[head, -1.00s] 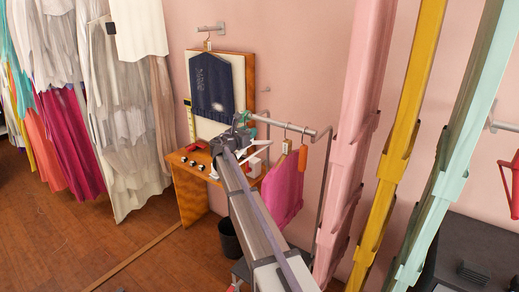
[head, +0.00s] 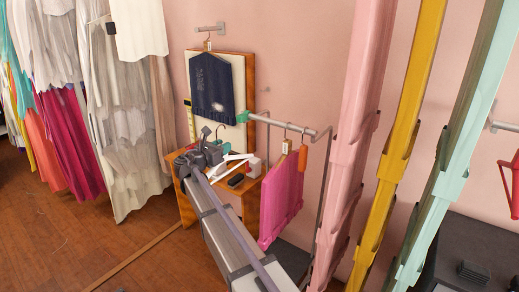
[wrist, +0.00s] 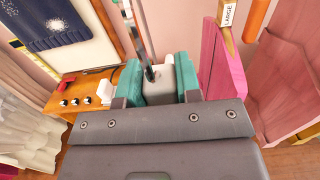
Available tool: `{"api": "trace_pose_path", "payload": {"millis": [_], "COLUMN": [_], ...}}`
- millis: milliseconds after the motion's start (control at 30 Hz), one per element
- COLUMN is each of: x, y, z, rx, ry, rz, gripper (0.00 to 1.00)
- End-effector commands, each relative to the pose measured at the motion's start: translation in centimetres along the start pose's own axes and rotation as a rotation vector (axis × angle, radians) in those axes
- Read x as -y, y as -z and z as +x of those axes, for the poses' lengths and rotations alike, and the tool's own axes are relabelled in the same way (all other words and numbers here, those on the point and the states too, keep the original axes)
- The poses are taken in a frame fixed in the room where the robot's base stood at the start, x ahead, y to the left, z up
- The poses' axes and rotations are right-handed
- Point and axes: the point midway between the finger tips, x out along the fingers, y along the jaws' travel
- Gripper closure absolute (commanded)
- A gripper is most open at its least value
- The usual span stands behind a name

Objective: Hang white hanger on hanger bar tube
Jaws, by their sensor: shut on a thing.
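The white hanger (head: 229,163) hangs from my gripper (head: 217,151), below and left of the hanger bar tube in the head view. My gripper's teal fingers (wrist: 156,82) are shut on the hanger's pale upper part (wrist: 158,88) in the wrist view. Its dark metal hook rises above the fingers. The hanger bar tube (head: 283,124) is a grey horizontal bar with a green piece at its left end. A pink garment (head: 283,200) hangs on it from a hanger with a tag; it also shows at right in the wrist view (wrist: 225,65). The hook is apart from the tube in the head view.
A wooden table (head: 249,205) with small items and a board bearing a dark blue garment (head: 211,84) stand behind my gripper. Pink (head: 356,140), yellow (head: 403,140) and mint (head: 458,140) uprights stand at right. White gowns (head: 118,120) hang at left.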

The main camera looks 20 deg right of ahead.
Motion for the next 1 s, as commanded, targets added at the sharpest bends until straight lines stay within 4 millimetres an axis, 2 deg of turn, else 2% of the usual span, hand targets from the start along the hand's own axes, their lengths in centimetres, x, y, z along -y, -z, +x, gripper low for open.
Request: {"api": "trace_pose_path", "payload": {"millis": [800,1000], "x": [0.1,0.0], "y": [0.0,0.0], "z": [-12.7,-13.8], "rx": [0.0,0.0], "ry": [-0.001,0.0], "rz": [0.0,0.0], "gripper": [0.97,0.97]}}
